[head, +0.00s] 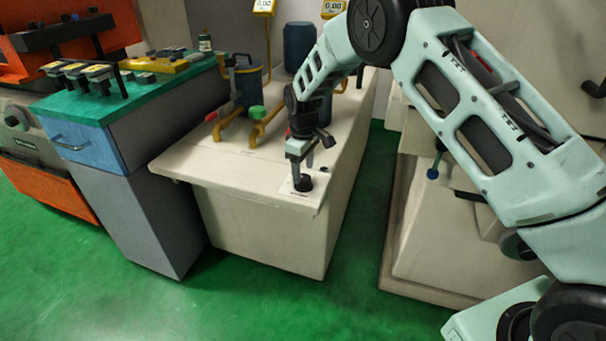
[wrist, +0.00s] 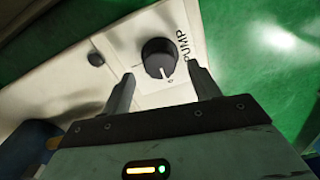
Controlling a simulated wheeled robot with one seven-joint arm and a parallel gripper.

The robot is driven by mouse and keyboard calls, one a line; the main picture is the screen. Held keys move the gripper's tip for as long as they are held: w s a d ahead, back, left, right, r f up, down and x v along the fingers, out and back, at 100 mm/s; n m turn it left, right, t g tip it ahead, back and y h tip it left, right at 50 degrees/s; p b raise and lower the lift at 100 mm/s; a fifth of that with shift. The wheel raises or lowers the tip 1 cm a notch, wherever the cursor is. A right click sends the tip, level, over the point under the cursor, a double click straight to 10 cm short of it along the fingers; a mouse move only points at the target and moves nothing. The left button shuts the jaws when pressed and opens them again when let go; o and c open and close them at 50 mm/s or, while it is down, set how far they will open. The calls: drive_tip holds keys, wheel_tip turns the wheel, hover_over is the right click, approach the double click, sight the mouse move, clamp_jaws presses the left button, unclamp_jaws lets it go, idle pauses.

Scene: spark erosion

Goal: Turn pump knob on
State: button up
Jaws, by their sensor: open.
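The pump knob (wrist: 159,58) is a round black knob with a white pointer mark, on a pale plate lettered PUMP. In the wrist view its pointer faces the lower right, towards my gripper. In the head view the knob (head: 303,183) sits on the near end of the cream cabinet top. My gripper (wrist: 162,84) is open, its two fingers apart on either side of the knob's lower part in the picture. I cannot tell whether the fingers touch the knob. In the head view my gripper (head: 303,164) points down just above the knob, which it partly covers.
A smaller black knob or button (wrist: 96,58) lies left of the pump knob. Pipes with a green handle (head: 257,112) and a red handle (head: 211,116) stand farther back on the cabinet (head: 220,165). A teal-topped bench (head: 75,108) stands left. Green floor is clear in front.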

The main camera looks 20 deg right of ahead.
drive_tip(key=shift+f, duration=1.3)
drive_tip(key=c, duration=1)
drive_tip(key=shift+o, duration=0.2)
